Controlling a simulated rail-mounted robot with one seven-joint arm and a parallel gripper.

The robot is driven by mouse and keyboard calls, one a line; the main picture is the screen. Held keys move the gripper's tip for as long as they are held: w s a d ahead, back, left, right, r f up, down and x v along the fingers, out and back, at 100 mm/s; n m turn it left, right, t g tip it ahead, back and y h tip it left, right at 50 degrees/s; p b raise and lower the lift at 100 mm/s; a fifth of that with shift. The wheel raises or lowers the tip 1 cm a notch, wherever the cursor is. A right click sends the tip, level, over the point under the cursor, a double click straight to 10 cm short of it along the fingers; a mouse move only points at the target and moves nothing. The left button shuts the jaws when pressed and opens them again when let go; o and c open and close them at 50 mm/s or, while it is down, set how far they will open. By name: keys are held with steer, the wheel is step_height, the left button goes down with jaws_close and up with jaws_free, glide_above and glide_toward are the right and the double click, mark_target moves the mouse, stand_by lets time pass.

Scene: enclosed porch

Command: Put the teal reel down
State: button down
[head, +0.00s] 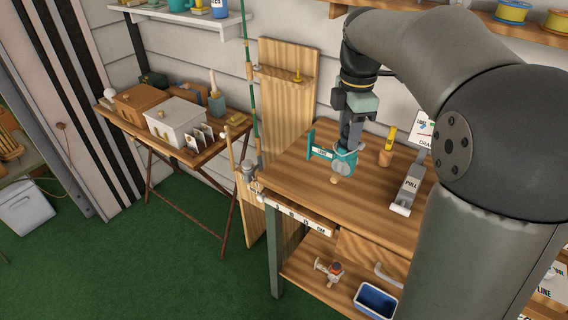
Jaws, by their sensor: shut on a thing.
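My gripper (350,147) points down over the left part of the wooden workbench (282,182). It is shut on the teal reel (345,166), which shows as a small rounded teal shape with a pale knob at its lower left. The fingers hide part of the reel. The reel is at or just above the bench top; I cannot tell whether it touches. A teal bracket with a white label (318,153) stands right beside it on the left.
A grey lever marked PULL (408,186) and a yellow-topped wooden peg (387,150) stand right of the gripper. A fishing rod (250,90) rises at the bench's left. A blue bin (376,301) and another small reel (329,270) sit on the shelf below.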

steer(key=w+a+f+p, duration=0.2)
steer(key=w+f+p, duration=0.2)
steer(key=w+f, duration=0.9)
steer(key=shift+w+a, duration=0.2)
steer(key=shift+w, duration=0.05)
steer(key=shift+f, duration=0.15)
steer(key=c, duration=0.8)
jaws_free()
